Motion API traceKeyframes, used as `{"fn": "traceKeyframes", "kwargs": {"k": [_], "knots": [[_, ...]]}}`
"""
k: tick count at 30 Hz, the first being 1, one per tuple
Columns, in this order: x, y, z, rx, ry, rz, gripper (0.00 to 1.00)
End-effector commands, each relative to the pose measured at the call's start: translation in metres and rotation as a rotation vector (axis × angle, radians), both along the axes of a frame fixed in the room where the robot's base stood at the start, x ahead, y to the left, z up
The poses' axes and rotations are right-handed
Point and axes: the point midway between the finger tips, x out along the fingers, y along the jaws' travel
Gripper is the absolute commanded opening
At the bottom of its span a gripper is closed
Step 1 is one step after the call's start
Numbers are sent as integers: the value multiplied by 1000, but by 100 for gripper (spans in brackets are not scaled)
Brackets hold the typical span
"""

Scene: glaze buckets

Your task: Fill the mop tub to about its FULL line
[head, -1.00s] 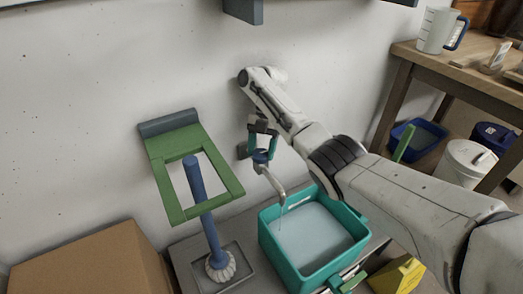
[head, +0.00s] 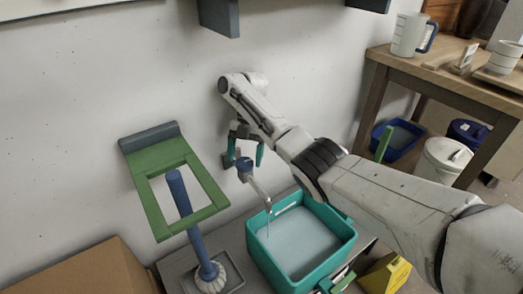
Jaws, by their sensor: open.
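The teal mop tub (head: 334,262) stands below the tap and holds pale grey-blue water (head: 298,243), its surface some way below the rim. The FULL line cannot be made out. A thin stream (head: 267,224) hangs from the spout into the tub.
A green frame (head: 156,204) on the wall holds a blue-handled mop (head: 186,213) left of the tub. A cardboard box (head: 85,272) is at lower left, a yellow block (head: 384,275) right of the tub. A wooden table (head: 440,80) carries a jug (head: 410,36); buckets (head: 443,163) stand below.

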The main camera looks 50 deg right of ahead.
Motion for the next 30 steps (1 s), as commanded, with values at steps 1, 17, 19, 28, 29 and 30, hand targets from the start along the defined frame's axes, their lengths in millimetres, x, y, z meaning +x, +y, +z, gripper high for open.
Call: {"fn": "traceKeyframes", "kwargs": {"k": [1,17,19,28,29,30], "knots": [[0,-1,14,-1,-2,1,83],[-27,7,58,-2,-1,0,83],[-32,8,63,-1,0,0,83],[-57,15,88,0,1,-2,83],[-61,16,90,-1,0,-2,83],[-66,18,92,0,-1,-1,83]]}}
